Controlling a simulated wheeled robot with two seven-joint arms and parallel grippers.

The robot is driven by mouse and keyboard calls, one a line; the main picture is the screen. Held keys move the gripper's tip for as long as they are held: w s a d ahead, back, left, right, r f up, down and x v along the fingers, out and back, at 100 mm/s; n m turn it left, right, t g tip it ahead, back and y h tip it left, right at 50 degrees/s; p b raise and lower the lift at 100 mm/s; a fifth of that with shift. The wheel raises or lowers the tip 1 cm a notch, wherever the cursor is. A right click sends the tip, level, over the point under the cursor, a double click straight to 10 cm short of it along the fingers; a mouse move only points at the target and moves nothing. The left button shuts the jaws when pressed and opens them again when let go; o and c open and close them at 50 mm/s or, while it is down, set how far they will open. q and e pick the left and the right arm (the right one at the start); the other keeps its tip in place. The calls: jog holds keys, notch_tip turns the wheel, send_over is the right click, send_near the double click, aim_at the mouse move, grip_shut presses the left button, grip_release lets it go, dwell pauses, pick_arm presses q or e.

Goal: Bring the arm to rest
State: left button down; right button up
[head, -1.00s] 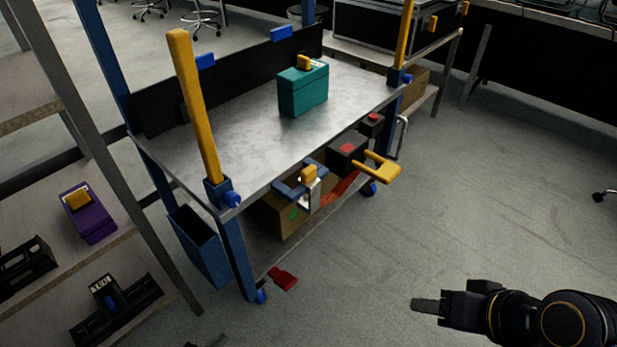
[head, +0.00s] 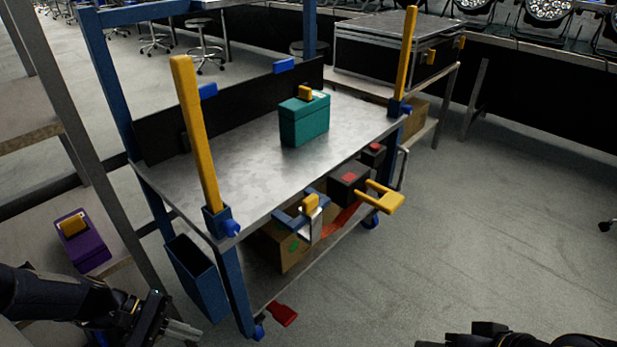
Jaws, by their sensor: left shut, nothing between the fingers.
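My left arm comes in from the lower left. Its gripper (head: 182,332) is at the bottom edge, shut and empty, beside the lower front of the metal cart and apart from it. My right arm (head: 540,342) shows only as a strip along the bottom right edge, over open floor. Its fingers are mostly cut off by the frame, so I cannot tell if they are open or shut. No object shows in either gripper.
The cart (head: 225,165) holds a teal case (head: 305,120) on top and a cardboard box (head: 283,247) below. A purple case (head: 82,241) sits on the shelf at left. Par cans (head: 548,10) line the far right bench. The floor at right (head: 500,240) is clear.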

pick_arm(q)
jog(key=s+d+r+m+t+y+b, duration=0.35)
jog(key=s+r+m+t+y, duration=0.25)
jog(key=s+r+m+y, duration=0.45)
notch_tip(320, 180, up, 40)
jog(key=n+h+p, duration=0.1)
jog(key=h+p, duration=0.1)
jog(key=p, duration=3.7)
jog(key=shift+w+d+f+h, duration=0.2)
jog(key=shift+w+d+h, duration=0.15)
jog(key=shift+w+d, duration=0.1)
